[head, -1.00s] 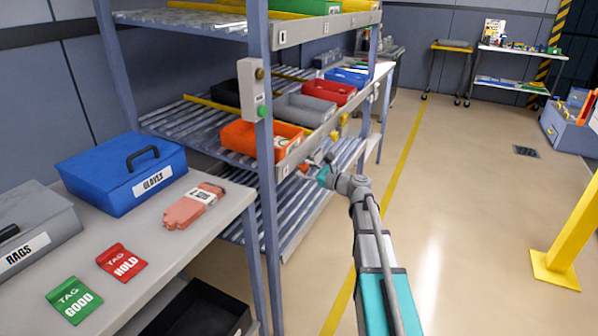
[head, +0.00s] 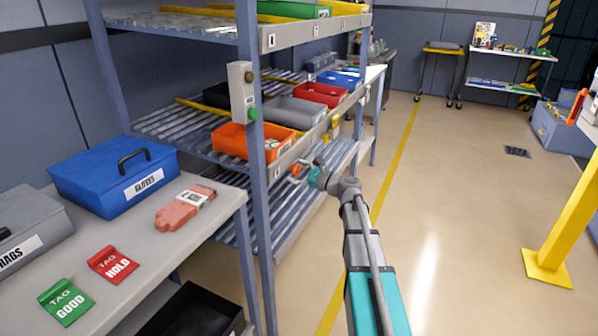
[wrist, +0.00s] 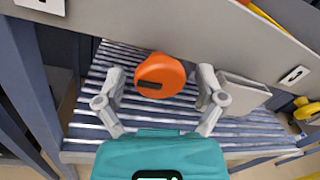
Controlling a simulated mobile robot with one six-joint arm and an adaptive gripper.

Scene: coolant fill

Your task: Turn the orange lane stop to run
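The orange lane stop (wrist: 160,76) is a round knob with a dark slot across its face, seen in the wrist view below the shelf's front rail. It also shows small in the head view (head: 295,169), at the front of the flow rack. My gripper (wrist: 160,92) is open, one finger on each side of the knob, with visible gaps to both. In the head view my gripper (head: 302,173) is at the rack front below the orange bin, and its fingers are too small there to judge.
The orange bin (head: 232,146) sits on the shelf above, beside grey and red bins. A yellow stop (wrist: 308,110) is to the right of my gripper. A rack post (head: 262,215) stands to the left. The floor to the right is clear up to a yellow post (head: 565,215).

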